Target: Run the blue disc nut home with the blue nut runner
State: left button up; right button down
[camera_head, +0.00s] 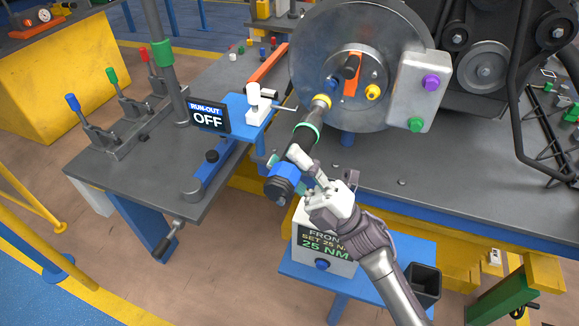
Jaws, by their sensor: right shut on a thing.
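The grey disc (318,30) stands upright on the bench, with a blue nut (331,85) low on its hub face and a yellow nut (373,92) to the right. The tool points up toward the disc. Its front end appears just below the blue nut; I cannot tell whether they touch. My left gripper is not in view.
A run-out display (208,117) reads OFF, beside a white gauge (255,100). A controller box (322,245) reading 25 NM stands below the bench edge. A grey box with purple and green knobs (417,92) sits right of the disc. Levers (135,100) stand at left.

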aim_at(301, 145)
jog(key=shift+w+d+b, duration=0.25)
jog(key=shift+w+b, duration=0.1)
jog(key=shift+w, duration=0.4)
jog(key=shift+w+d+b, duration=0.2)
jog(key=shift+w+b, duration=0.15)
jog(key=shift+w, duration=0.4)
jog(key=shift+w+d+b, duration=0.3)
jog(key=shift+w+b, duration=0.1)
jog(key=shift+w, duration=0.45)
jog(key=shift+r, duration=0.1)
jog(key=shift+s, duration=0.1)
jog(key=shift+s+a, duration=0.1)
jog(key=shift+s, duration=0.25)
jog(key=shift+w, duration=0.1)
jog(key=shift+w, duration=0.1)
